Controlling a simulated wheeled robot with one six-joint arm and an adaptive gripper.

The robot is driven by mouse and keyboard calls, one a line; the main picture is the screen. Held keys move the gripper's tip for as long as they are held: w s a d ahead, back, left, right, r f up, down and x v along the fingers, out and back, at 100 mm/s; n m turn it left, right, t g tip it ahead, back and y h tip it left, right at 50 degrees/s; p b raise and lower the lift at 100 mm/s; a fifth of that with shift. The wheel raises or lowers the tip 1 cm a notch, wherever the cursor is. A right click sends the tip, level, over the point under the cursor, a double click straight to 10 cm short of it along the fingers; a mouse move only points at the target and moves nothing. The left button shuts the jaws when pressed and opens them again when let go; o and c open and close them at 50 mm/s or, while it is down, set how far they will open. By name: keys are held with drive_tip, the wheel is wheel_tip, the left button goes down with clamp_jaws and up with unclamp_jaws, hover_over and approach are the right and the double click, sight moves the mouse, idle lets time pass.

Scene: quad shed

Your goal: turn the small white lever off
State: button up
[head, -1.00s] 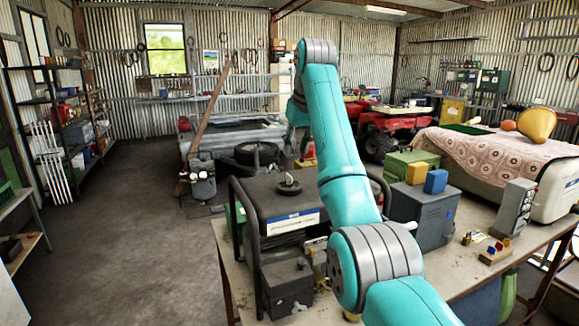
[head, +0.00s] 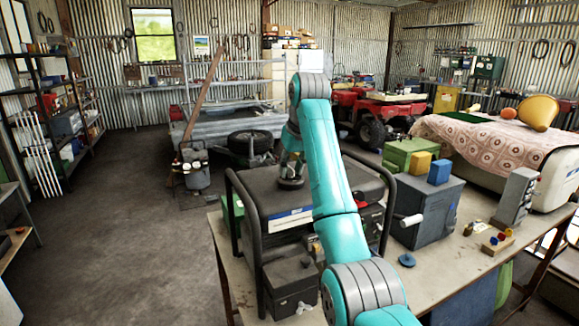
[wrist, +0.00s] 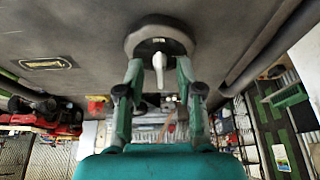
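A small white lever (wrist: 158,63) sits on a dark round cap (wrist: 160,38) on the dark top of the generator in the wrist view. One arm of the lever points down between my fingers. My gripper (wrist: 158,75) is open, with one finger on each side of the lever and gaps showing. In the head view my gripper (head: 291,172) is pointed down at the round cap (head: 290,183) on top of the black-framed generator (head: 265,198). The lever is hidden there.
The generator's tubular frame (head: 246,230) rises on the left. A grey box (head: 430,205) with a white cylinder (head: 411,220) stands to the right, near a blue disc (head: 407,260) on the workbench (head: 455,262). A small dark box (head: 291,285) stands in front.

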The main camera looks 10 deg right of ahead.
clamp_jaws()
drive_tip(key=shift+m, duration=0.4)
drive_tip(key=m+h, duration=0.1)
drive_tip(key=m, duration=0.2)
drive_tip(key=shift+a+m+h, duration=0.15)
drive_tip(key=shift+m+h, duration=0.15)
drive_tip(key=shift+h, duration=0.1)
drive_tip(key=m, duration=0.2)
drive_tip(key=m+h, duration=0.1)
drive_tip(key=m, duration=0.1)
drive_tip(key=shift+a+m+h, duration=0.1)
drive_tip(key=shift+m+h, duration=0.2)
drive_tip(key=m+g+h, duration=0.1)
drive_tip(key=m, duration=0.3)
drive_tip(key=shift+w+m, duration=0.1)
drive_tip(key=shift+m, duration=0.2)
drive_tip(key=m+g+h, duration=0.1)
drive_tip(key=m, duration=0.3)
drive_tip(key=shift+g, duration=0.4)
drive_tip(key=shift+f+m, duration=0.1)
drive_tip(key=shift+m, duration=0.2)
